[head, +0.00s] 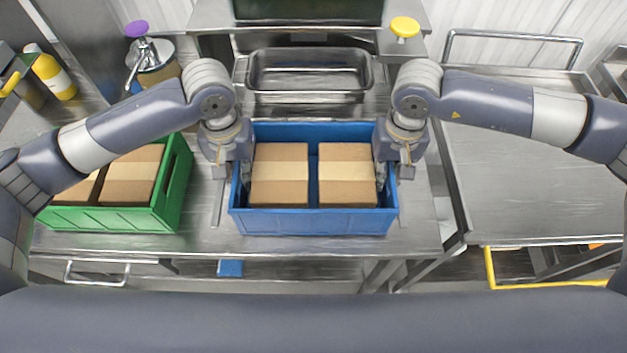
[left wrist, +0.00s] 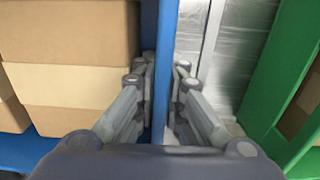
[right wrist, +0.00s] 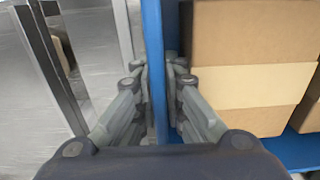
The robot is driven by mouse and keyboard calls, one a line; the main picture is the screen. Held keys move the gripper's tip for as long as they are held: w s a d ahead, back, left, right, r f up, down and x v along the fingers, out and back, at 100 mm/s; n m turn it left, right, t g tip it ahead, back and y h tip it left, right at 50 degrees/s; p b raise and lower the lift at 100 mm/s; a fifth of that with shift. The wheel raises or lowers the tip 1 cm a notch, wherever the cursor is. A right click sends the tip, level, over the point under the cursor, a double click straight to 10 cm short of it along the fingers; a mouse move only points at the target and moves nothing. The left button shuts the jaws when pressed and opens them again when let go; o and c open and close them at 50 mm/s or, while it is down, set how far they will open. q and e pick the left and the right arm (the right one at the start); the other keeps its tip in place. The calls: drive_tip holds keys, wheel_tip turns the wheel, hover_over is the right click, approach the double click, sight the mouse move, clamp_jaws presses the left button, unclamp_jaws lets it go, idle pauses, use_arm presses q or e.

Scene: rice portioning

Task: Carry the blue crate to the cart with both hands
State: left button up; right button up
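The blue crate (head: 312,222) stands on the steel table in the middle of the head view, with two taped cardboard boxes inside. My left gripper (head: 240,180) is at the crate's left wall; in the left wrist view (left wrist: 160,80) its fingers lie on both sides of the blue wall, close against it. My right gripper (head: 384,175) is at the right wall; in the right wrist view (right wrist: 158,75) its fingers likewise close on that wall. The cart is probably the steel-topped one (head: 540,190) at the right, its top empty.
A green crate (head: 170,195) with boxes stands left of the blue crate. A steel pan (head: 310,72) sits behind it. A yellow-knobbed item (head: 404,28) and a purple-topped pump container (head: 150,60) are at the back. A narrow gap separates table and cart.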

sight(237, 163)
use_arm(q)
drive_tip(key=shift+c, duration=0.6)
use_arm(e)
drive_tip(key=shift+c, duration=0.6)
use_arm(q)
clamp_jaws()
use_arm(e)
clamp_jaws()
use_arm(q)
drive_tip(key=shift+w+r, duration=0.1)
drive_tip(key=shift+r, duration=0.05)
use_arm(e)
drive_tip(key=shift+w+r, duration=0.1)
drive_tip(key=shift+r, duration=0.05)
use_arm(q)
drive_tip(key=shift+r, duration=0.1)
use_arm(e)
drive_tip(key=shift+r, duration=0.1)
